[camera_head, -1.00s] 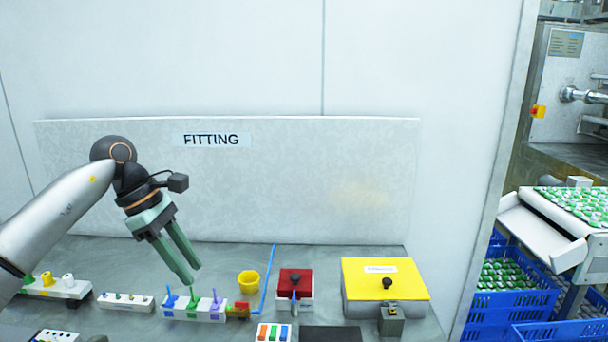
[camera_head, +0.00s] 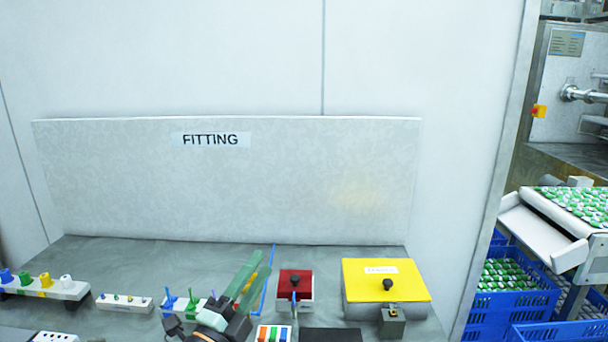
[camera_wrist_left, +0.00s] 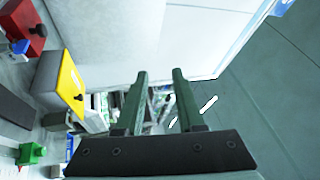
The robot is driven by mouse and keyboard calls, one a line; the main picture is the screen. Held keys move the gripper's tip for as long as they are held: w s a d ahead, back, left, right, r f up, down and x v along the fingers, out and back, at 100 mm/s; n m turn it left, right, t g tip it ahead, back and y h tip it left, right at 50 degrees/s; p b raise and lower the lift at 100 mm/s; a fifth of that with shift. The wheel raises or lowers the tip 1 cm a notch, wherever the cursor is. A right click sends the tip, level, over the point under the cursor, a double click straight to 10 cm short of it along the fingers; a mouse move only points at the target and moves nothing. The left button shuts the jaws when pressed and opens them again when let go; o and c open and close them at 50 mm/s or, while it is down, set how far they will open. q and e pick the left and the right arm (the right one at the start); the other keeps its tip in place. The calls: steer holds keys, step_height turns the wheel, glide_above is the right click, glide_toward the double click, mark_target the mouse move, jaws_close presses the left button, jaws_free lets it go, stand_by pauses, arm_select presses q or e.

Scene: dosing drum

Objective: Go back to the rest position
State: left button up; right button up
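My left gripper (camera_head: 250,280) is low over the front of the bench in the head view. Its two green fingers point up and to the right, in front of the white block with coloured pegs and the spot of the yellow cup. In the left wrist view its fingers (camera_wrist_left: 160,90) stand apart with nothing between them, so it is open and empty. My right gripper is in neither view.
The bench holds a red box (camera_head: 295,283), a yellow-lidded box (camera_head: 385,280), a peg block (camera_head: 125,302) and a block with coloured caps (camera_head: 45,289). A panel marked FITTING (camera_head: 300,180) stands behind. Blue crates (camera_head: 510,300) are at right.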

arm_select(q)
steer(key=s+a+f+n+g+y, duration=0.3)
steer(key=s+a+f+n+y, duration=0.2)
steer(key=f+n, duration=0.3)
steer(key=s+a+f+n+g+y, duration=0.4)
steer(key=s+a+f+n, duration=0.15)
steer(key=f, duration=0.45)
steer(key=s+a+f+n+g, duration=0.1)
steer(key=s+f+n+g, duration=0.3)
steer(key=s, duration=0.6)
steer(key=s+a+f+n+g, duration=0.2)
steer(key=s+f+g, duration=0.35)
steer(key=s, duration=0.45)
steer(key=w+d+f+t+h, duration=0.1)
steer(key=w+d+f+t, duration=0.1)
steer(key=f, duration=0.3)
steer(key=w+d+f+t+h, duration=0.1)
steer(key=w+d+f+t, duration=0.1)
steer(key=f+t, duration=0.2)
steer(key=shift+d+f+p, duration=0.35)
steer(key=shift+f+p, duration=0.1)
steer(key=shift+f, duration=0.55)
